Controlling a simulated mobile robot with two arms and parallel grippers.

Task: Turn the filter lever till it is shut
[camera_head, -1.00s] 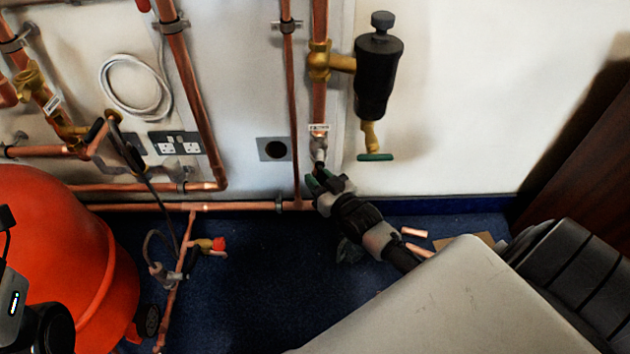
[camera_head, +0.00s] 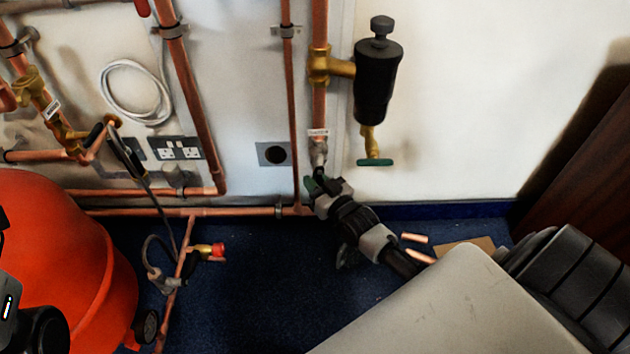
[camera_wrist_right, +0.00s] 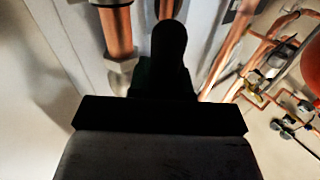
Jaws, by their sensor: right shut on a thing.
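A small silver valve (camera_head: 319,153) sits low on the vertical copper pipe, under a white label (camera_head: 318,133) too small to read. My right gripper (camera_head: 318,187) is just below this valve, shut on a green lever (camera_head: 310,185) of which only a bit shows beside the fingers. The lever's full angle is hidden by the fingers. The black filter (camera_head: 377,82) hangs on the wall to the upper right. In the right wrist view, my dark gripper (camera_wrist_right: 166,75) covers the lever; the silver fitting (camera_wrist_right: 121,72) shows beside it.
A second green handle (camera_head: 375,162) hangs under the filter, close right of my gripper. A thin copper pipe (camera_head: 289,110) runs just left of the valve. A red vacuum-like body (camera_head: 60,260) stands at left. Copper offcuts (camera_head: 415,238) lie on the blue floor.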

